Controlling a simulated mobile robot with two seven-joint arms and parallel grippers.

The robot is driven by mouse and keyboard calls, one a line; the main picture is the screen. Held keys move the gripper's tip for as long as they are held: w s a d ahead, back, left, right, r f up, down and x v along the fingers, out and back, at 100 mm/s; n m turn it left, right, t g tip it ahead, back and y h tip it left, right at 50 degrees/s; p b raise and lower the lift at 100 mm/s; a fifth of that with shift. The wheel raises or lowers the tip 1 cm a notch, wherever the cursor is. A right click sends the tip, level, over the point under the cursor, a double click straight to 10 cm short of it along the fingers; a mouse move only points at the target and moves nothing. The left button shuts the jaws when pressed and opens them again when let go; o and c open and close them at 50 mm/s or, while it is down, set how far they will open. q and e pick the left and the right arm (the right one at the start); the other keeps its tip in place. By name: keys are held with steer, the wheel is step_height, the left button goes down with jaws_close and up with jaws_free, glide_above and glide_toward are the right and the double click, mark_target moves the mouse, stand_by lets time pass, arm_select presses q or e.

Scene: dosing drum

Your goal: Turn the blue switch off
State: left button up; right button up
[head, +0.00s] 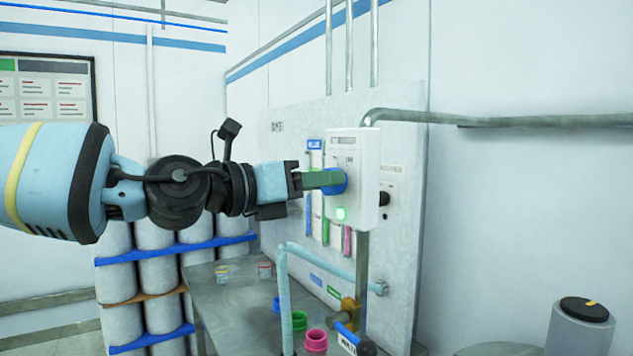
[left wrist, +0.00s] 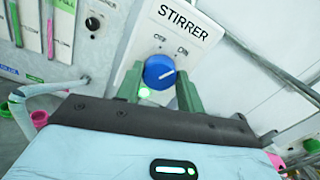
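The blue switch (head: 327,188) is a round knob on the front of a white box (head: 367,165). In the left wrist view the knob (left wrist: 159,72) sits under the word STIRRER, and its white mark points up and right, toward ON. A green lamp (head: 341,213) below the knob is lit. My left gripper (head: 338,179) is at the knob. In the left wrist view its green fingers (left wrist: 159,83) stand on either side of the knob. I cannot tell whether they press on it. My right gripper is not in view.
The box is on a grey-white panel (head: 296,145) with coloured tubes left of it. A black knob (head: 384,198) is on the panel to the right. A light-blue pipe (head: 284,300) and pink (head: 316,341) and green cups are below. A grey pipe (head: 500,119) runs right.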

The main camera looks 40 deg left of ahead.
arm_select(q)
steer(key=shift+c, duration=1.2)
steer(key=n, duration=1.1)
steer(key=shift+f+n, duration=0.1)
steer(key=shift+n, duration=0.2)
steer(key=o, duration=1)
steer(key=shift+a, duration=0.1)
